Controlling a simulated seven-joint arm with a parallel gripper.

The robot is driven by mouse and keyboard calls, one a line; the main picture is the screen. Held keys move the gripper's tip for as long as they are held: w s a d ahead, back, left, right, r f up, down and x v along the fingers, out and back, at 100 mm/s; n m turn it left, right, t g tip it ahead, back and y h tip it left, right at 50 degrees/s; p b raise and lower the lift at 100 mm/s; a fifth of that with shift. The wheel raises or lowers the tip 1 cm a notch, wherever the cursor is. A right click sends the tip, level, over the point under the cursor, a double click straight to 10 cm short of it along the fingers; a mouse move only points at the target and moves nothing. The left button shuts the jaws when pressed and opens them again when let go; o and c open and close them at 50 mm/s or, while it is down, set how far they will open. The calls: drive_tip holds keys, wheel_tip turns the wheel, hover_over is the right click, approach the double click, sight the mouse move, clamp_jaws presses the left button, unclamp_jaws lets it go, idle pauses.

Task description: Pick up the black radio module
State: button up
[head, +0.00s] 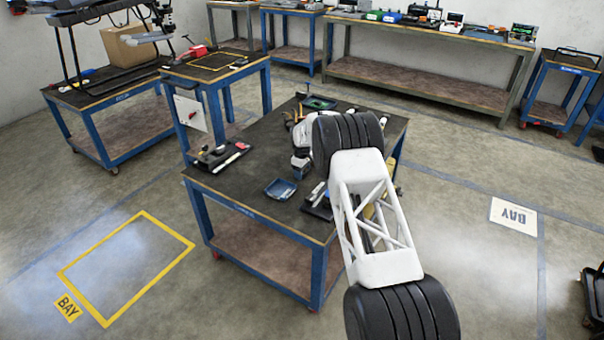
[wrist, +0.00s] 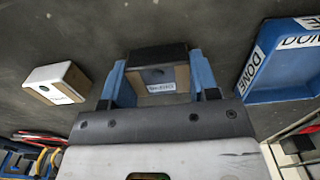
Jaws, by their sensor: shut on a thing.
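The black radio module (wrist: 157,57) sits between the two blue fingers of my gripper (wrist: 160,85) in the wrist view. It is a small box with a black top, a tan and grey front and a white label low on that front. The fingers are shut on its two sides. Whether it touches the table or hangs just above it, I cannot tell. In the head view my gripper (head: 301,166) points down over the dark table (head: 235,184), and my own arm hides much around it.
A blue tray marked DONE (wrist: 288,70) lies to the right in the wrist view; the head view shows the tray (head: 280,189) near the table's front. A white box (wrist: 57,83) lies to the left. A black tray with tools (head: 218,156) stands at the table's left end.

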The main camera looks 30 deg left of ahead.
drive_tip(key=shift+r, duration=4.95)
